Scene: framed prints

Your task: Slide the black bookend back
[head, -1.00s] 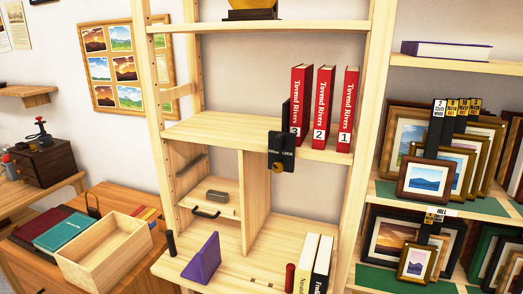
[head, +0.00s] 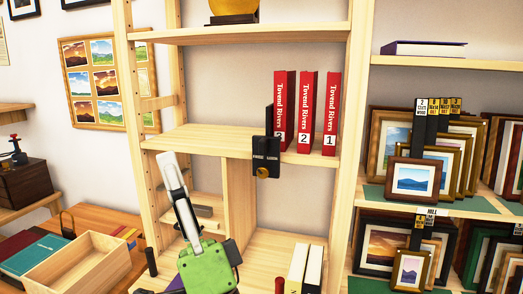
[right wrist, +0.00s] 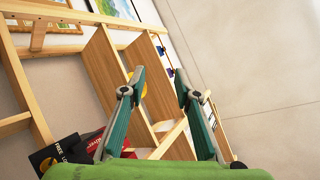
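The black bookend (head: 268,146) stands upright on the middle shelf, with a thin upright plate and a front tab carrying a FREE/LOCK label and a brass knob. It is just left of three red books (head: 305,112) numbered 3, 2 and 1, and overlaps book 3 in view. My right gripper (head: 173,166), green with grey fingers, is raised left of and lower than the bookend, apart from it. In the right wrist view its two fingers (right wrist: 160,80) are spread and empty, and the bookend (right wrist: 52,158) shows at the lower left. My left gripper is not in view.
The middle shelf (head: 200,138) is bare left of the bookend. A vertical divider (head: 240,195) stands below it. White and black books (head: 305,265) are on the lower shelf. Framed prints (head: 415,178) fill the right bay. A wooden box (head: 85,262) sits at lower left.

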